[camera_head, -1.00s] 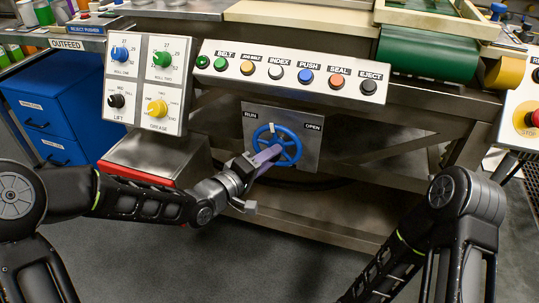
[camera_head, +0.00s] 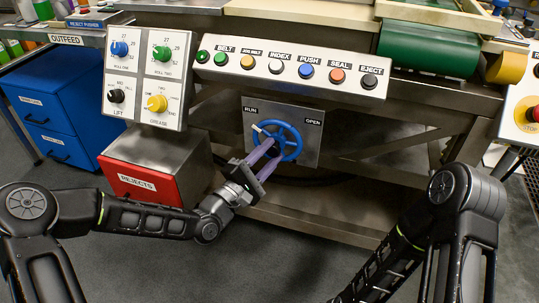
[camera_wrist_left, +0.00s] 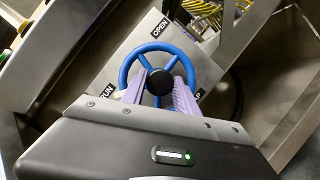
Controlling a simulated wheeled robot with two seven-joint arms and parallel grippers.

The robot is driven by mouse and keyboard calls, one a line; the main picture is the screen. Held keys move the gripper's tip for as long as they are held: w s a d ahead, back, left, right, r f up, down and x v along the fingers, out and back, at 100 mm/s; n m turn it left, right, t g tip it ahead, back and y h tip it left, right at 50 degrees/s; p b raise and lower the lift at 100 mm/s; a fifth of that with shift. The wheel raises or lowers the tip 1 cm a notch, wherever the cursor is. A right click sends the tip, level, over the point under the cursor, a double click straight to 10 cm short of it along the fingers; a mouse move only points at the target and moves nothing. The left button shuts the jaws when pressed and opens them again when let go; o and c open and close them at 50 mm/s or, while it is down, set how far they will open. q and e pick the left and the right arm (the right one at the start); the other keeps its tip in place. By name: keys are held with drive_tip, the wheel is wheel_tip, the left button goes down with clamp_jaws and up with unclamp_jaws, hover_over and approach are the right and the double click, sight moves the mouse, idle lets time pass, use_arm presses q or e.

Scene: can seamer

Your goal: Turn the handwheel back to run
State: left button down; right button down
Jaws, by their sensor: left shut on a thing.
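The blue handwheel (camera_head: 290,134) sits on a grey plate (camera_head: 310,143) below the button panel, with RUN at the plate's upper left and OPEN at its right. A white mark on the wheel points to the upper left, toward RUN. My left gripper (camera_head: 267,153) reaches it from the lower left, its purple fingers shut on the wheel. In the left wrist view, the fingers (camera_wrist_left: 160,90) lie on either side of the wheel's black hub (camera_wrist_left: 159,82); their exact contact is partly hidden. My right gripper is out of view.
The button panel (camera_head: 215,73) runs above the wheel, and the knob panel (camera_head: 143,130) stands to its left. The floor in front is clear.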

use_arm(q)
drive_tip(key=shift+n, duration=0.4)
drive_tip(key=c, duration=0.9)
unclamp_jaws()
drive_tip(key=shift+c, duration=0.2)
drive_tip(key=p+v, duration=0.1)
drive_tip(key=v, duration=0.6)
drive_tip(key=shift+s+a+f, duration=0.15)
drive_tip(key=shift+s+a, duration=0.05)
drive_tip(key=shift+s, duration=0.1)
